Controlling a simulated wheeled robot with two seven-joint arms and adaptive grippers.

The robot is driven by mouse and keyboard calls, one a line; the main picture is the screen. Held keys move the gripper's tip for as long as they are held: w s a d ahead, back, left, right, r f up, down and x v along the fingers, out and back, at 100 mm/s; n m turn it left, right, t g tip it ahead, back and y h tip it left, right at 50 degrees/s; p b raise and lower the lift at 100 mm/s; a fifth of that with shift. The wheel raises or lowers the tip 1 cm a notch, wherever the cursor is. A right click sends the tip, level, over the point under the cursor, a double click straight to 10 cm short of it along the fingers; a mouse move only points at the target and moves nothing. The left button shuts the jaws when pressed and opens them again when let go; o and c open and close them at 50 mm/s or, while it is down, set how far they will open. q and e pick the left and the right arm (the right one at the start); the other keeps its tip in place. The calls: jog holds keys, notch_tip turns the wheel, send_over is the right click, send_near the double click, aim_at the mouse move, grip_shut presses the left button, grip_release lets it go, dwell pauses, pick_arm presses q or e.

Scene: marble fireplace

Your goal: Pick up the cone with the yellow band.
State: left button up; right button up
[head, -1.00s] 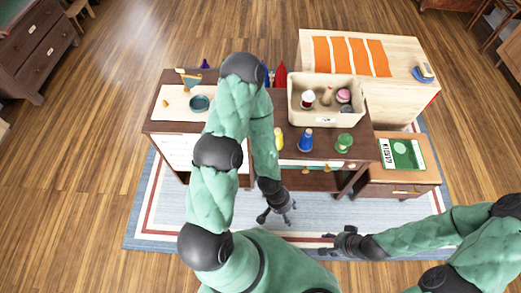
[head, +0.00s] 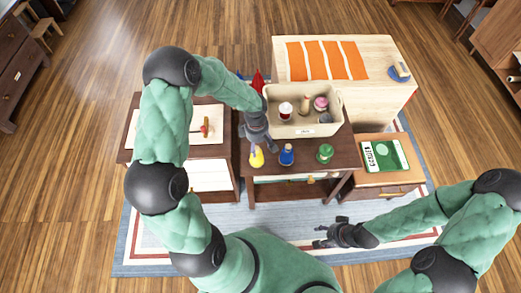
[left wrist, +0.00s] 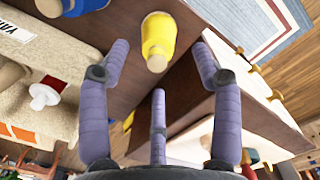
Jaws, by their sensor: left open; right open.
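A red cone (head: 258,81) stands at the back of the brown table, left of the beige bin, partly hidden by my left arm. I cannot make out a yellow band on it. My left gripper (head: 251,147) is open and empty, low over the table's front part, beside a yellow bottle-like piece (head: 257,158). In the left wrist view this yellow piece (left wrist: 158,38) lies beyond and between the spread fingers (left wrist: 158,75), apart from them. My right gripper (head: 327,236) is open and empty in front of the table, above the rug.
A blue bottle (head: 287,155) and a green bottle (head: 325,154) stand along the front of the table (head: 305,148). Behind them is the beige bin (head: 335,118) holding several items. A pale board (head: 180,125) lies left. A side cabinet (head: 385,176) with a green book stands right.

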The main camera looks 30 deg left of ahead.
aim_at(257, 152)
pick_arm(q)
jog(key=shift+w+a+r+n+y, duration=0.3)
jog(key=shift+w+a+r+n, duration=0.25)
jog(key=shift+a, duration=0.25)
jog(key=shift+w+f, duration=0.15)
jog(key=shift+f, duration=0.05)
notch_tip(257, 152, down, 10)
jog(key=b, duration=0.3)
jog(key=shift+f, duration=0.1)
jog(key=c, duration=1.3)
pick_arm(e)
jog(key=f, duration=0.3)
jog(key=shift+w+f, duration=0.2)
jog(key=shift+w, duration=0.2)
